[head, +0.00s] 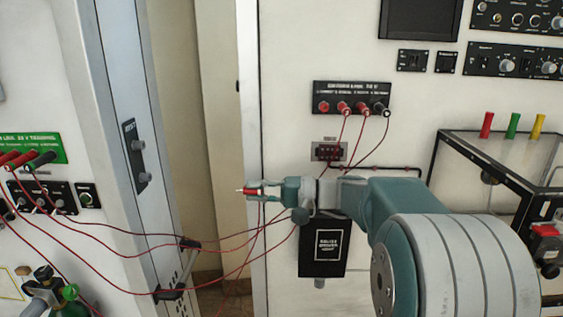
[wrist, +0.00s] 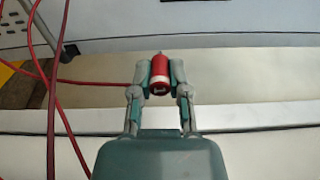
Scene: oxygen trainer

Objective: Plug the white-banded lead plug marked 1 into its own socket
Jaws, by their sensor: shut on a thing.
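My gripper (head: 267,189) is shut on a red lead plug (head: 248,191), which lies roughly level with its pale tip pointing left. A black socket panel (head: 352,91) is on the white cabinet, up and right of my gripper, with red and black fittings. A green socket panel (head: 50,143) at the far left holds red and black plugs. I cannot tell which socket is marked 1.
Red leads (head: 110,235) droop across the gap between the left and right cabinets. A black switch box (head: 323,246) hangs below my arm. A glass case (head: 500,160) stands at the right. The space left of the plug is open.

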